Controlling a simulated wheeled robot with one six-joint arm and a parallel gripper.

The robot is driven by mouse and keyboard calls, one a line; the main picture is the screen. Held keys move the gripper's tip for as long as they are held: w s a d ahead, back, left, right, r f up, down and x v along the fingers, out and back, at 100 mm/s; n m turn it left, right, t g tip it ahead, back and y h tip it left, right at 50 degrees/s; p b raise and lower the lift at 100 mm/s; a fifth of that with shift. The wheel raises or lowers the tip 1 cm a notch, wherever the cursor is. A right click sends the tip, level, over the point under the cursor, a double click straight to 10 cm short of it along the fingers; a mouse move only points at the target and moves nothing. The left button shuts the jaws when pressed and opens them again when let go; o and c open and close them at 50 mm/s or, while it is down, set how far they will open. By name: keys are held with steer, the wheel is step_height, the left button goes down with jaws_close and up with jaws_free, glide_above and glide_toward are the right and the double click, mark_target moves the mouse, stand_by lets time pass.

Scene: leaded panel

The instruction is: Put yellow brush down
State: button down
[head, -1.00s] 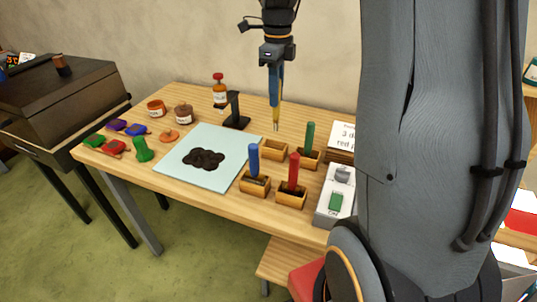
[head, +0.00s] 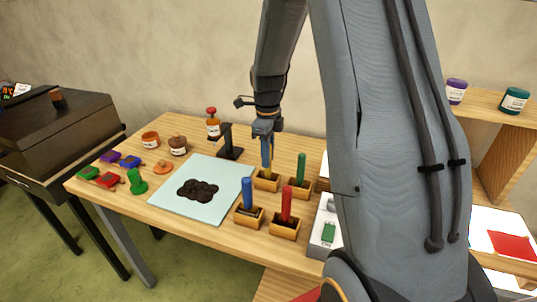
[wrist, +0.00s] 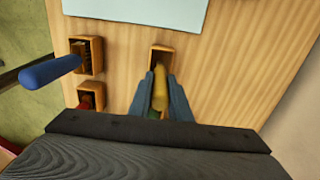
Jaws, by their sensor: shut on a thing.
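My gripper (head: 266,160) is shut on the yellow brush (wrist: 160,90), with its blue fingers on either side of the handle. The brush is upright in the head view, its lower end at a small wooden holder (head: 266,184). In the wrist view the brush is over the same holder (wrist: 161,53). The fingers hide much of the brush, and I cannot tell whether its lower end touches the holder's floor.
Blue (head: 247,192), red (head: 287,204) and green (head: 301,168) brushes stand in holders close by. A black stand (head: 229,143) is behind left. A pale blue sheet (head: 170,200) with a dark shape lies left. A switch box (head: 328,232) is at the right.

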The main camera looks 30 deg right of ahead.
steer(key=shift+f, duration=0.15)
steer(key=c, duration=1.6)
jaws_free()
steer(key=shift+c, duration=0.2)
step_height(320, 180, up, 12)
steer(key=b, duration=0.4)
steer(key=shift+r, duration=0.2)
